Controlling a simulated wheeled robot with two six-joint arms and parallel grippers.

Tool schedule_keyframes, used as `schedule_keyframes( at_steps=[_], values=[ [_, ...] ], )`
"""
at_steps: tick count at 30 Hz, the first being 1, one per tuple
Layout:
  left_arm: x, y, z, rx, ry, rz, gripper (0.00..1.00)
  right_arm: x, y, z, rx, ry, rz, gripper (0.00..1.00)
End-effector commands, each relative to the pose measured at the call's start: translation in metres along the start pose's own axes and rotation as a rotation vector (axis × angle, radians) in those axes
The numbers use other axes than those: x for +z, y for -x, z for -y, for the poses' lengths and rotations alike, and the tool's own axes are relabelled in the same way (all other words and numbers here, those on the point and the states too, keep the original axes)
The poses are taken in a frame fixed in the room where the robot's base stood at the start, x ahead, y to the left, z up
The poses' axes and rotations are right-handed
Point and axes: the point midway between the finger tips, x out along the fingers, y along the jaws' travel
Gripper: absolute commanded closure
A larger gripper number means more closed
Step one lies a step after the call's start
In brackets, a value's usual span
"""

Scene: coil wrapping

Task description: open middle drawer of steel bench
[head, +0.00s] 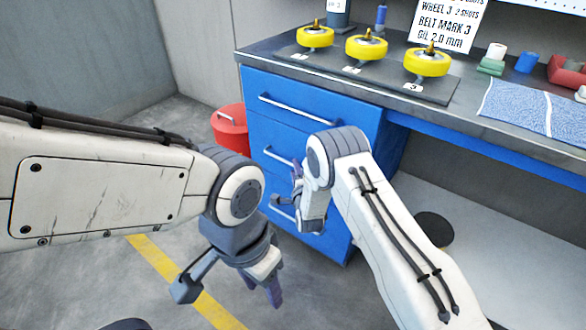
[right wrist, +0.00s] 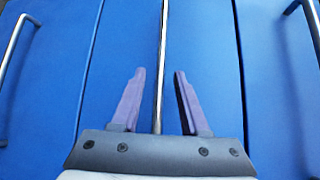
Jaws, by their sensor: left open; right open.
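The steel bench has a blue drawer unit (head: 340,112) with three drawers, each with a metal bar handle. The middle drawer (right wrist: 205,40) looks shut, and its front is partly hidden by my right arm in the head view. My right gripper (head: 297,180) is at this drawer front. In the right wrist view its purple fingers (right wrist: 157,88) are open, one on each side of the middle handle (right wrist: 162,40), with gaps on both sides. My left gripper (head: 272,288) hangs low over the floor, away from the drawers, and seems empty.
A red bin (head: 230,128) stands left of the drawer unit. Yellow wheels (head: 366,47) sit on a dark plate on the bench top, with a blue cloth (head: 530,108) to the right. A dark round object (head: 435,229) is under the bench. The floor in front is clear.

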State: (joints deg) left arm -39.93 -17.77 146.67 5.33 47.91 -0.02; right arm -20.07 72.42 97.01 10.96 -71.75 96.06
Motion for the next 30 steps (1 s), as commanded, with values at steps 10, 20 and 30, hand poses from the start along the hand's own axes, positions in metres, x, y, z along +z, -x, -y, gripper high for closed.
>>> schedule_keyframes(
  at_steps=[10, 20, 30],
  values=[
    [0.0, -0.007, 0.001, 0.0, 0.0, 0.0, 0.5, 0.0, -0.029, 0.0, 0.001, 0.001, -0.001, 0.55],
    [0.0, -0.007, 0.001, 0.0, 0.0, 0.0, 0.5, 0.0, -0.029, 0.0, 0.001, 0.001, 0.0, 0.94],
    [0.0, -0.007, 0.001, 0.0, 0.0, 0.0, 0.5, 0.001, -0.029, 0.0, 0.002, 0.001, 0.001, 1.0]
  ],
)
